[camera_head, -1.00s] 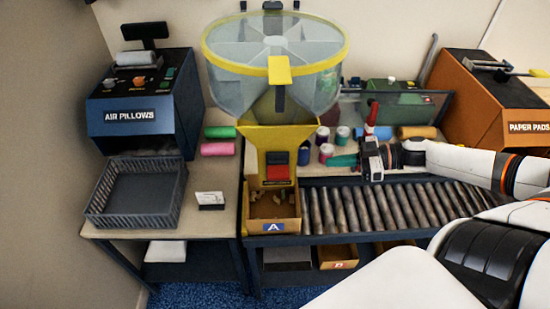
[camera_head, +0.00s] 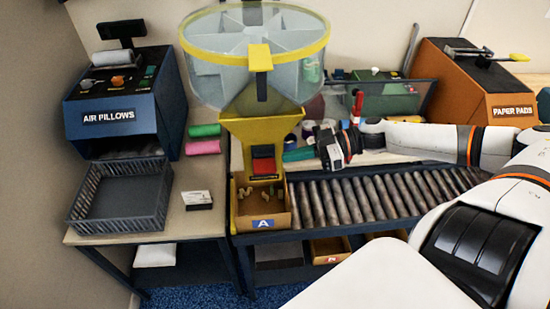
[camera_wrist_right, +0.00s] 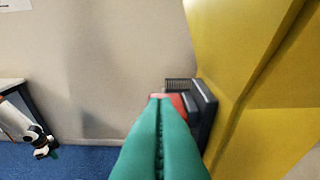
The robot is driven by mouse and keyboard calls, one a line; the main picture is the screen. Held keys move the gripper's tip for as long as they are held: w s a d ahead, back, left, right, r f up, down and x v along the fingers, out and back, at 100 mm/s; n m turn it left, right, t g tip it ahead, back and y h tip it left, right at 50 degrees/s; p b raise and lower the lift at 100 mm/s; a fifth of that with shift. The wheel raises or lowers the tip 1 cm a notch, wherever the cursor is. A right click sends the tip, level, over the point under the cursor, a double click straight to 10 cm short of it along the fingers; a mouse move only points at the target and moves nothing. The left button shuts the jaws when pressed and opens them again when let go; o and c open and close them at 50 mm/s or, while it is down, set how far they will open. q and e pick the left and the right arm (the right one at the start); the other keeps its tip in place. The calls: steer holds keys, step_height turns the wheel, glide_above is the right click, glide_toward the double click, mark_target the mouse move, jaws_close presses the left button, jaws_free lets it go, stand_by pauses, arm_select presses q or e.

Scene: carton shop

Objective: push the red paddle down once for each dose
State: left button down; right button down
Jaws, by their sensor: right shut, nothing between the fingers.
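The red paddle (camera_head: 264,167) sits on the front of the yellow dispenser (camera_head: 243,130), under a dark block. In the right wrist view a bit of red (camera_wrist_right: 178,102) shows just beyond my fingertips, beside a dark plate (camera_wrist_right: 204,108). My right gripper (camera_head: 287,155) is shut and empty, its teal fingers just right of the paddle at about its height. Its closed fingertips (camera_wrist_right: 160,97) partly cover the red in the wrist view; I cannot tell whether they touch it. A carton marked A (camera_head: 263,224) stands below the paddle with several tan pieces in it. My left gripper is not in view.
A clear segmented drum (camera_head: 220,75) tops the dispenser. A roller conveyor (camera_head: 360,195) runs right from the carton. The air pillows machine (camera_head: 120,105) and a grey basket (camera_head: 112,222) are left. The orange paper pads machine (camera_head: 470,85) is right.

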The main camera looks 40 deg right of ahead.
mark_target(275, 166)
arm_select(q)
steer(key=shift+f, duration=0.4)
arm_select(e)
steer(key=shift+x, duration=2.4)
